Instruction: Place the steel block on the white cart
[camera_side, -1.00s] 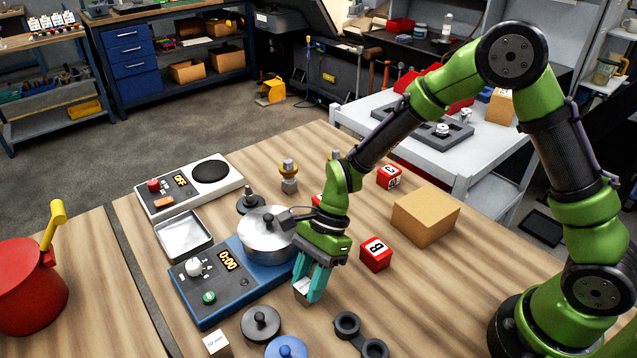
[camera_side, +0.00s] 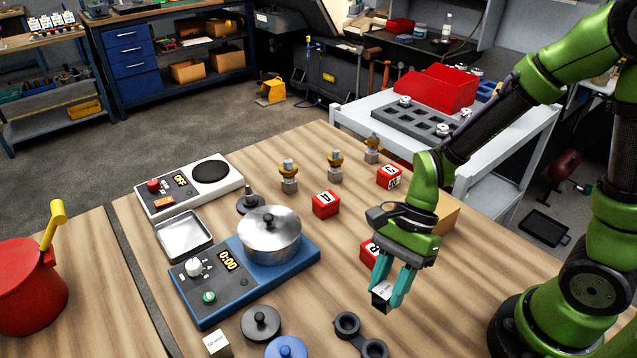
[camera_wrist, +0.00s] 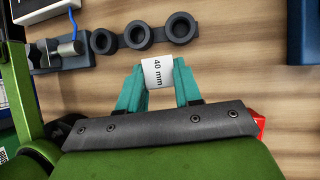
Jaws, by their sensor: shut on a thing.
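My gripper (camera_side: 388,294) is shut on a small steel block (camera_side: 381,300) with a white top label and dark sides. It holds the block over the wooden table's right half, in front of a red block marked B. In the wrist view the block (camera_wrist: 157,72) shows its label, "40 mm", between the two teal fingers. The white cart (camera_side: 347,116) stands behind the table at the upper right. My forearm hides part of its right side.
On the cart are a dark grey slotted tray (camera_side: 415,121) with small metal parts and a red bin (camera_side: 437,88). The cart's front left top looks bare. Red blocks (camera_side: 326,204), a cardboard box (camera_side: 448,217), several yellow-collared parts and a pot (camera_side: 269,235) stand on the table.

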